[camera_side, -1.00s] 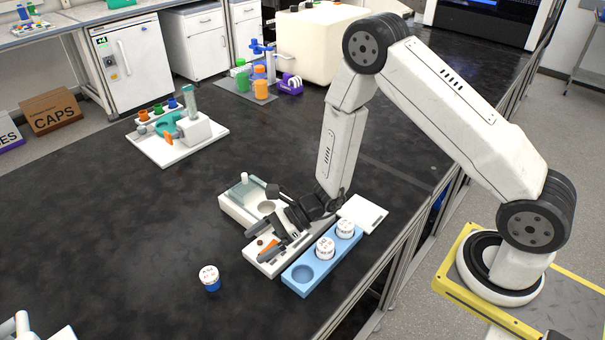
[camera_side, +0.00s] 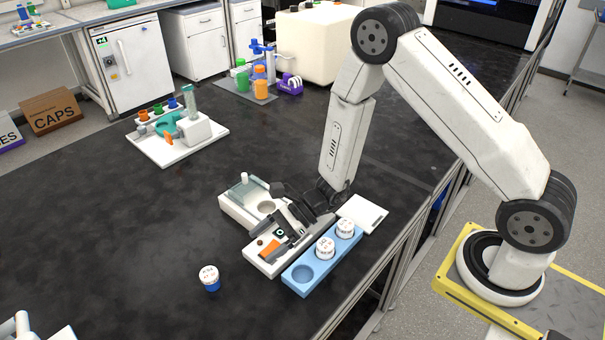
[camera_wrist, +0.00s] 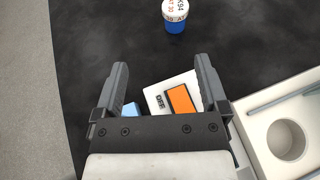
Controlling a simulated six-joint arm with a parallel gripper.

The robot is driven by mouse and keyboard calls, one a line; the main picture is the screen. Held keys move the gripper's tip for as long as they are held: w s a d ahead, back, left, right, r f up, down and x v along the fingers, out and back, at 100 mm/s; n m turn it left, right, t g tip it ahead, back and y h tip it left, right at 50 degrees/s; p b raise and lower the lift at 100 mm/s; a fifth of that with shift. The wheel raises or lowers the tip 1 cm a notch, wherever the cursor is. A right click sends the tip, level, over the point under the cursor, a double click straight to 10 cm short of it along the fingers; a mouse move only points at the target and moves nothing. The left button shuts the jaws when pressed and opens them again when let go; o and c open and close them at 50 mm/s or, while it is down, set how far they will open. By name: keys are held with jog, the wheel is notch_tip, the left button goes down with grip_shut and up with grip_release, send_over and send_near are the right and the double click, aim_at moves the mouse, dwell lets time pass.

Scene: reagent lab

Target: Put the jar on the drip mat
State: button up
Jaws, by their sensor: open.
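A jar (camera_side: 209,278) with a white lid and blue lower part stands upright on the black bench, left of the blue rack. The jar also shows at the top of the wrist view (camera_wrist: 174,18), beyond my fingertips and apart from them. My gripper (camera_wrist: 161,66) is open and empty. In the side view my gripper (camera_side: 283,222) hangs over the white device with the orange panel. I cannot tell for sure which surface is the drip mat; a flat white pad (camera_side: 360,212) lies behind the rack, and a grey mat (camera_side: 246,95) lies far back.
The blue rack (camera_side: 298,285) holds two white-lidded jars (camera_side: 325,248) and has an empty front well. The white device (camera_wrist: 158,89) reads OFF beside its orange panel. A white tray (camera_side: 231,207) with a round well is close by. The bench around the loose jar is clear.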

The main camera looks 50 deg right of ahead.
jog(key=s+d+r+n+g+h, duration=0.5)
jog(key=s+n+h, duration=0.1)
jog(key=s+n, duration=0.45)
jog(key=d+r+n+t+h, duration=0.3)
jog(key=d+r+n+h, duration=0.3)
jog(key=d+n, duration=0.4)
jog(key=shift+r+n+t, duration=0.25)
jog(key=shift+n+t, duration=0.05)
jog(key=shift+n, duration=0.05)
jog(key=shift+o, duration=0.3)
jog(key=shift+s, duration=0.1)
jog(key=shift+o, duration=0.2)
